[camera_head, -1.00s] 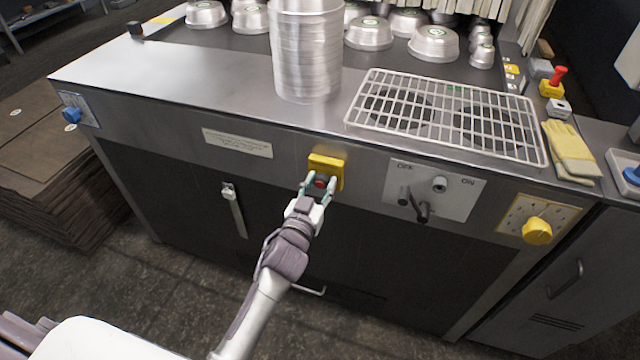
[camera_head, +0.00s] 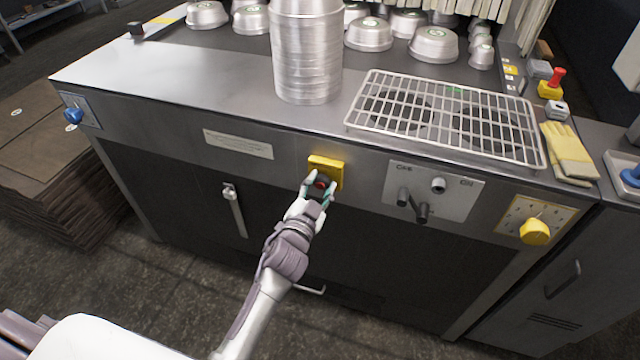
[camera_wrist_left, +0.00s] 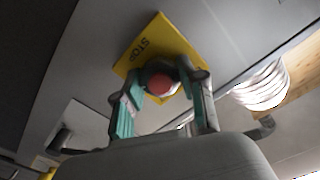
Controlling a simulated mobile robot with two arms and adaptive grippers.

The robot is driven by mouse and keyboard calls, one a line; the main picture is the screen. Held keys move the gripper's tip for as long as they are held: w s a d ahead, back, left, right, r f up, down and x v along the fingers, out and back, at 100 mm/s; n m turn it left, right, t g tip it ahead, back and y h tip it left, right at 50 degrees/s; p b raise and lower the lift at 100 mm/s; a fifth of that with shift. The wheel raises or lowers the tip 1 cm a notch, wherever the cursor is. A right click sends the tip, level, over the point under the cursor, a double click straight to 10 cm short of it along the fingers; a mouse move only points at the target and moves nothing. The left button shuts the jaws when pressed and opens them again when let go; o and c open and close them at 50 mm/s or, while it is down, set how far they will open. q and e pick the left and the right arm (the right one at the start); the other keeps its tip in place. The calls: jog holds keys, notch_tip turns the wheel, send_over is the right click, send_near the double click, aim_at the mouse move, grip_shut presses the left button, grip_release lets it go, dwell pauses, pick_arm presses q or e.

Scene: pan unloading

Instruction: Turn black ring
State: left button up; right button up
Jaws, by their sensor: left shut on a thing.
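The black ring (camera_wrist_left: 150,70) surrounds a red button (camera_wrist_left: 163,83) on a yellow plate marked STOP (camera_wrist_left: 157,43), in the left wrist view. In the head view the yellow plate (camera_head: 327,169) is on the machine's front panel, with the red button (camera_head: 320,184) in front of it. My left gripper (camera_head: 319,191) is shut on the black ring, one finger on each side. The fingers (camera_wrist_left: 163,92) hide parts of the ring's sides. My right gripper does not show.
A tall stack of metal pans (camera_head: 306,55) and a wire rack (camera_head: 446,116) stand on the machine top above the panel. Right of the plate are a lever panel (camera_head: 455,188) and a yellow knob (camera_head: 536,232). Yellow gloves (camera_head: 569,152) lie at the right.

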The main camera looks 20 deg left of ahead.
pick_arm(q)
jog(key=shift+m, duration=1.2)
jog(key=o, duration=1.2)
jog(key=shift+c, duration=0.2)
jog(key=s, duration=1.2)
jog(key=shift+a, duration=0.2)
